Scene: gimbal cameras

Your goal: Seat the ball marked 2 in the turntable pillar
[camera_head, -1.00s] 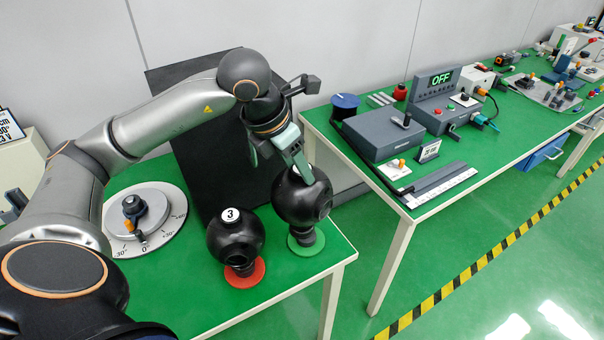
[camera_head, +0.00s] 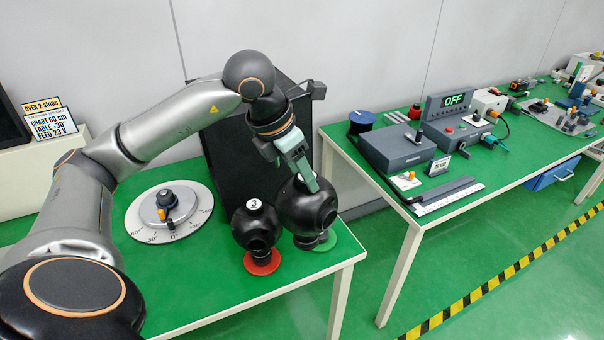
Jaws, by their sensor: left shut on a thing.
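My left gripper (camera_head: 299,172) is shut on a black ball (camera_head: 308,209). Its fingers grip the ball's upper part, and no number shows on it. The ball hangs over the left part of a green disc stand (camera_head: 328,242) and partly hides it; I cannot tell the gap. A black ball marked 3 (camera_head: 256,229) sits on a red disc stand (camera_head: 262,262) just left of the held ball. The turntable (camera_head: 143,208), a grey dial with angle marks, lies further left. Its dark pillar (camera_head: 167,198) rises at the centre. My right gripper is not in view.
A black upright panel (camera_head: 222,158) stands behind the balls. A card at the far left (camera_head: 52,122) reads "CHART 60 cm, TABLE -30°, FEED 23 V". Green table (camera_head: 205,285) is clear in front of the turntable. A second bench (camera_head: 390,185) holds instruments and an OFF display (camera_head: 453,101).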

